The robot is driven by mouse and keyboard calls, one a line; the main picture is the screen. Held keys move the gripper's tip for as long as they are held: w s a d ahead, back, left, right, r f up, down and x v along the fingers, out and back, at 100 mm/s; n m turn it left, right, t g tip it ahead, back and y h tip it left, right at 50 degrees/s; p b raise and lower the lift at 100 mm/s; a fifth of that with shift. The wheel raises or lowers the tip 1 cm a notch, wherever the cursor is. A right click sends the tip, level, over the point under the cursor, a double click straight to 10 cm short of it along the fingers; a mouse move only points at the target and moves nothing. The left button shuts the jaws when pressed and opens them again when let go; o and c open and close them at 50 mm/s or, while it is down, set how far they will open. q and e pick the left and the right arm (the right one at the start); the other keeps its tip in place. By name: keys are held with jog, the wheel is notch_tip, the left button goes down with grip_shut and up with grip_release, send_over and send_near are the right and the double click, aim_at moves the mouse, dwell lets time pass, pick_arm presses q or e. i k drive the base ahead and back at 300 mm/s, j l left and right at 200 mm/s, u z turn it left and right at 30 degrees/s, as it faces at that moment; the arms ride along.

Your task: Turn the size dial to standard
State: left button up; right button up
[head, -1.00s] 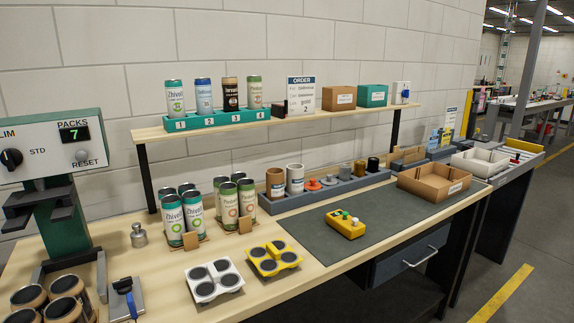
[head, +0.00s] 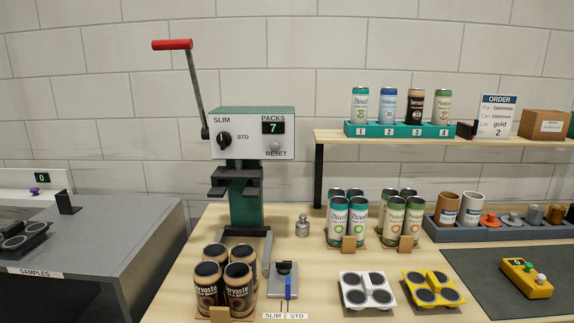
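The size dial (head: 224,140) is a black round knob on the white front panel of the green press (head: 246,200). The label SLIM stands above the dial and STD to its right. A small pale mark on the knob seems to be at its upper left, not facing STD, but it is too small to be sure. Nothing touches the dial. Neither of my grippers is in view.
A red-handled lever (head: 172,44) rises left of the panel. The panel has a PACKS display (head: 273,127) reading 7 and a RESET button (head: 275,146). Below stand dark cans (head: 238,287) and a blue-handled device (head: 287,280) by SLIM and STD labels.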

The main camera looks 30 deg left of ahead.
aim_at(224, 139)
jog(key=l+u, duration=0.1)
jog(key=u, duration=1.3)
jog(key=k+j, duration=0.05)
